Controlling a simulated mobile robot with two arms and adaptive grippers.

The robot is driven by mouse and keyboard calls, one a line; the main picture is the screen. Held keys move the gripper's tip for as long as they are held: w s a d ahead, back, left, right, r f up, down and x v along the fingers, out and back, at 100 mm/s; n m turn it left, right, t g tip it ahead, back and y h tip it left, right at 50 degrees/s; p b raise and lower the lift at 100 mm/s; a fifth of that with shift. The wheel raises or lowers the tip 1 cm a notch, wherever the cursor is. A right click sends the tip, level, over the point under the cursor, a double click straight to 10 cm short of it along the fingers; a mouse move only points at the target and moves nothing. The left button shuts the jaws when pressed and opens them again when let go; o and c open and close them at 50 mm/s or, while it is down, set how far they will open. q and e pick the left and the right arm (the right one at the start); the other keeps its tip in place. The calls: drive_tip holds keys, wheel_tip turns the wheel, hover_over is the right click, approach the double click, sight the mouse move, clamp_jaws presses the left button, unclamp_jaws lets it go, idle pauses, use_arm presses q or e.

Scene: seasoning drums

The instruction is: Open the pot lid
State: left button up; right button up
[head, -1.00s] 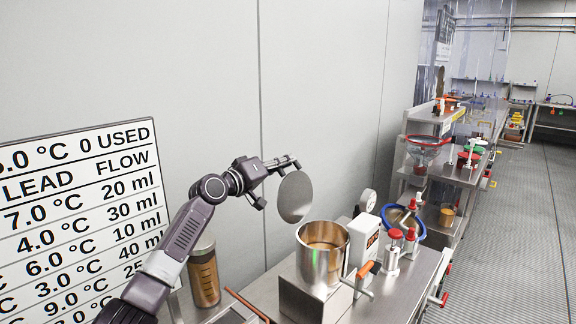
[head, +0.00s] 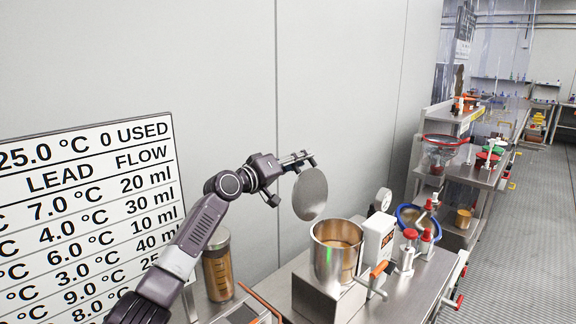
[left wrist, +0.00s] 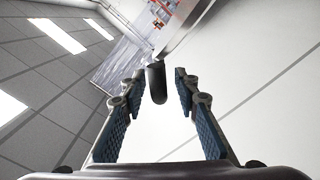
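The metal pot (head: 338,262) stands on a block on the steel bench, its mouth uncovered and brownish contents showing. The round grey lid (head: 310,194) stands nearly upright above the pot's back left rim; whether it is joined to the rim is not clear. My left gripper (head: 304,163) is at the lid's upper left side. In the left wrist view, the dark lid knob (left wrist: 157,83) is between the fingertips of my left gripper (left wrist: 160,84), with gaps at its sides, and the fingers are apart. The lid's edge (left wrist: 185,25) shows beyond. My right gripper is not in view.
A white box with a gauge (head: 378,238) and red-topped valves (head: 408,250) stand right of the pot. A tall brown-filled jar (head: 217,268) stands left of it. A wall and a sign board (head: 90,215) are behind my arm. The floor at right is clear.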

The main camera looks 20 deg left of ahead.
use_arm(q)
drive_tip(key=v, duration=1.1)
drive_tip(key=shift+s, duration=0.3)
